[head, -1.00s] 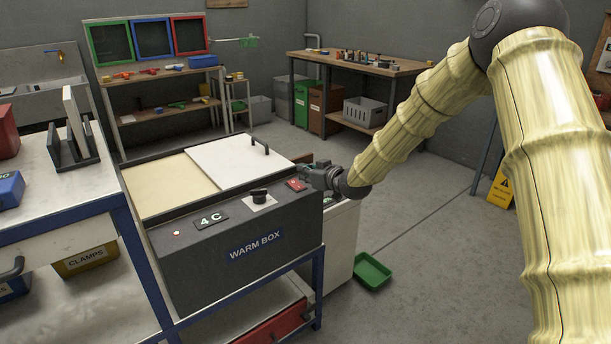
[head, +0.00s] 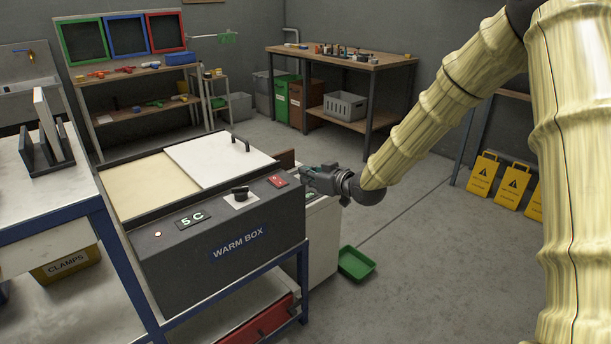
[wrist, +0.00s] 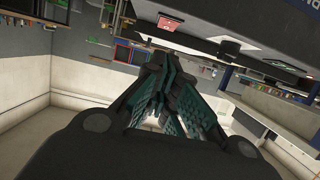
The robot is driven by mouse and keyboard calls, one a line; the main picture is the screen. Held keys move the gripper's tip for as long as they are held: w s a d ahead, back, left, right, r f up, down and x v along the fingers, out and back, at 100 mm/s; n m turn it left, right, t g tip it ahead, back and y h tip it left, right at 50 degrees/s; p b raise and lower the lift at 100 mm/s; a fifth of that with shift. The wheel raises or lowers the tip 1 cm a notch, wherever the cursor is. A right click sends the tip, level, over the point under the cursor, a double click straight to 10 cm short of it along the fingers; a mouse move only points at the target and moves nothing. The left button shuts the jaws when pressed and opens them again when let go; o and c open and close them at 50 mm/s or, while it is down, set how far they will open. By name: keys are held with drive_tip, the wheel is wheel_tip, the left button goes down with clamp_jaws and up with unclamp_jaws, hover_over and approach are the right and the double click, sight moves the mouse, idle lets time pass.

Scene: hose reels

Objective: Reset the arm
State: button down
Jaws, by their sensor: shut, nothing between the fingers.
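My gripper (head: 315,177) is at the right end of the warm box (head: 222,256), beside the red switch (head: 277,181) and partly hidden behind the box's corner. In the wrist view my gripper (wrist: 155,75) has its teal-padded fingers together with nothing between them. My yellow ribbed arm reaches to it from the upper right. The warm box has a pale lid with a handle, a black knob (head: 240,193), a display reading 5 C and a lit red lamp.
A white cabinet (head: 320,240) stands under my gripper, with a green tray (head: 356,264) on the floor beside it. Yellow floor signs (head: 483,175) stand at the right. A workbench (head: 345,62) is at the back. The floor in the middle right is open.

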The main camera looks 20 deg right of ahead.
drive_tip(key=shift+f, duration=0.15)
drive_tip(key=s+a+f+m+g+h, duration=0.15)
drive_tip(key=s+f, duration=0.35)
drive_tip(key=f, duration=0.5)
drive_tip(key=s+a+f+m+g, duration=0.1)
drive_tip(key=s+a+f+g, duration=0.1)
drive_tip(key=s+f, duration=0.6)
drive_tip(key=s+f+m+g+h, duration=0.15)
drive_tip(key=s+f+g, duration=0.35)
drive_tip(key=s+f, duration=1.15)
drive_tip(key=s+f+m+g+h, duration=0.1)
drive_tip(key=s+f+g+h, duration=0.3)
drive_tip(key=s, duration=0.9)
drive_tip(key=s+f+g+y, duration=0.1)
drive_tip(key=s+f, duration=0.4)
drive_tip(key=s, duration=0.8)
wheel_tip(320, 180, up, 12)
drive_tip(key=w+p, duration=0.1)
drive_tip(key=p, duration=1.1)
drive_tip(key=shift+w+d+r, duration=0.15)
drive_tip(key=shift+d, duration=0.2)
